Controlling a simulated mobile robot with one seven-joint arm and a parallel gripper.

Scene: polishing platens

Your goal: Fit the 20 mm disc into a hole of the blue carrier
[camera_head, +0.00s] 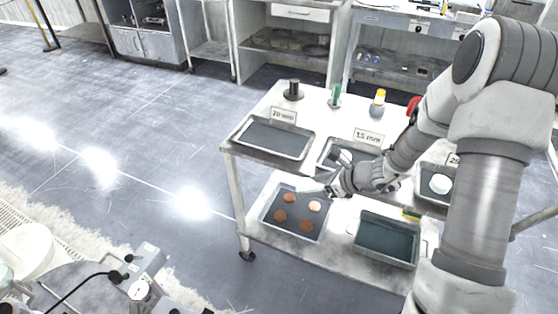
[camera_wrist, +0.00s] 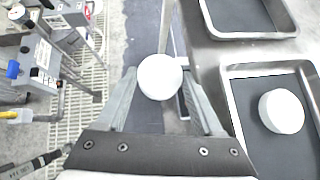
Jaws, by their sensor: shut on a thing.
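My gripper (camera_wrist: 160,80) is shut on a round white disc (camera_wrist: 160,77), held between the fingertips in the wrist view. Its size cannot be read. In the head view my gripper (camera_head: 334,188) is above the front edge of the cart's upper shelf, and the held disc cannot be made out. I cannot make out the blue carrier in either view.
A 15 mm tray (camera_head: 326,152) is partly behind my arm. Another tray holds a white disc (camera_head: 440,184); a white disc (camera_wrist: 281,111) also lies in a tray in the wrist view. The lower shelf has a tray of several discs (camera_head: 268,213) and a dark tray (camera_head: 358,240). Open floor lies left.

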